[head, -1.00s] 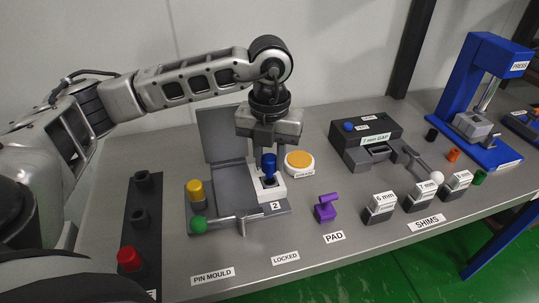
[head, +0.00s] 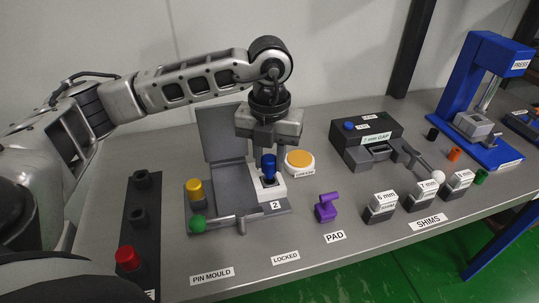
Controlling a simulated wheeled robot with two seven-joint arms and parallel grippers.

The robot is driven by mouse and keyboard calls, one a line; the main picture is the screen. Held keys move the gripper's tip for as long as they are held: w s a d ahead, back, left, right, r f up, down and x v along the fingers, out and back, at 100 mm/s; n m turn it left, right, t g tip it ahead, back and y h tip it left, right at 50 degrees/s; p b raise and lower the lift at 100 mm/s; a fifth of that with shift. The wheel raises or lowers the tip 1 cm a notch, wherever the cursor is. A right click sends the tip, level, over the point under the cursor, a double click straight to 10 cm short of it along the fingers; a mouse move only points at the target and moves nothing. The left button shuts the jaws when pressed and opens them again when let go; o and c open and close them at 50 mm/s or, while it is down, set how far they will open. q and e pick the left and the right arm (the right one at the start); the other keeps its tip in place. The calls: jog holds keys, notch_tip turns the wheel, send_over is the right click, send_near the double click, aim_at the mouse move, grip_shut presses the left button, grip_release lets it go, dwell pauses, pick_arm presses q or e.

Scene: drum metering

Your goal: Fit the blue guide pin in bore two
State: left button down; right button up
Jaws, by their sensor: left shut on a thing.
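The blue guide pin (head: 268,165) stands upright over the white block marked 2 (head: 273,193) on the grey pin mould (head: 240,214). My left gripper (head: 268,153) comes down from above and is shut on the top of the blue pin. The pin's lower end is at the dark opening in the white block; how deep it sits I cannot tell. A yellow pin (head: 195,190) stands at the mould's left end. My right gripper is not in view.
A red pin (head: 128,258) stands in the dark rack (head: 143,238) at left. The gap gauge (head: 366,147), shims (head: 380,206) and blue press (head: 465,80) are further right.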

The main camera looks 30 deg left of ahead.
aim_at(269, 158)
pick_arm(q)
jog(key=shift+f+b, duration=1.2)
jog(key=shift+f, duration=0.3)
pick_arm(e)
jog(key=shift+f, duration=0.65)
pick_arm(q)
jog(key=c, duration=1)
grip_release()
jog(key=shift+c, duration=0.2)
jog(key=shift+r, duration=0.35)
notch_tip(269, 158, up, 15)
jog(key=p, duration=0.1)
jog(key=shift+r, duration=0.2)
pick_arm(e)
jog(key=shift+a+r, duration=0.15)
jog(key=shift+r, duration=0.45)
